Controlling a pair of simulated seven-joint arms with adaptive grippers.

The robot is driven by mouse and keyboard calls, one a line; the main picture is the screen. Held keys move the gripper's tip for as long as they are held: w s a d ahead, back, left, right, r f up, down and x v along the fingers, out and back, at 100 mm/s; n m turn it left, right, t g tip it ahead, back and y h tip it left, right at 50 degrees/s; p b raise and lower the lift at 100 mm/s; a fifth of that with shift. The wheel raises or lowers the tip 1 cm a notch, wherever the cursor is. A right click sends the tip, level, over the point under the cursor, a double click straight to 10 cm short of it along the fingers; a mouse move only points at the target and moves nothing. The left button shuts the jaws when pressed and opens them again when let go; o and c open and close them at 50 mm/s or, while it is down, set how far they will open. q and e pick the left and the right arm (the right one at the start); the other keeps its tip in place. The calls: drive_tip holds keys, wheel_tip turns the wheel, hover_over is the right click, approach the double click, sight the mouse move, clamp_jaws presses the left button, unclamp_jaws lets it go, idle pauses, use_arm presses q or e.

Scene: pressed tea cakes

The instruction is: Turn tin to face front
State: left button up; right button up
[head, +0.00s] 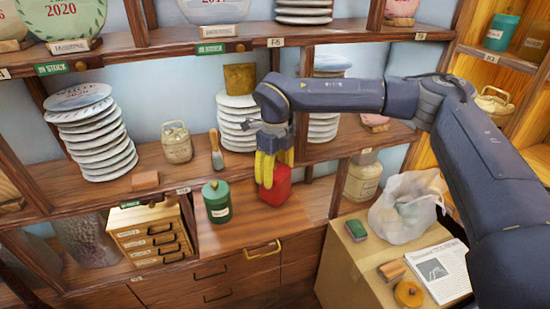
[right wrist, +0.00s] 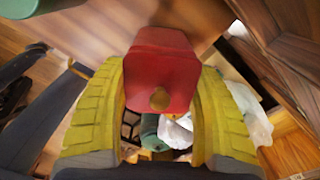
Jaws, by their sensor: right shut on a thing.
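A red tin (head: 275,190) is at the wooden counter under the middle shelf, between the yellow fingers of my right gripper (head: 272,172). My right gripper is shut on it from above. In the right wrist view the red tin (right wrist: 163,62) sits between both yellow fingers (right wrist: 160,105), with a brownish round knob on its near end. No label shows on the sides of the tin that I see. I cannot tell whether its base touches the counter. My left gripper is not in view.
A green tin (head: 216,202) with a white label stands left of the red tin. A small drawer box (head: 152,237) stands farther left. A brush (head: 216,150) and plate stacks (head: 237,118) are on the shelf behind.

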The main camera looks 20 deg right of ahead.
drive_tip(key=shift+f+m, duration=0.3)
drive_tip(key=shift+f, duration=0.5)
drive_tip(key=shift+m, duration=0.3)
drive_tip(key=m, duration=0.5)
drive_tip(key=shift+s, duration=0.1)
drive_tip(key=m, duration=0.5)
drive_tip(key=shift+m, duration=0.4)
drive_tip(key=m, duration=0.7)
drive_tip(key=shift+m, duration=0.4)
drive_tip(key=m, duration=0.4)
drive_tip(key=shift+f+m, duration=0.35)
drive_tip(key=shift+m, duration=0.05)
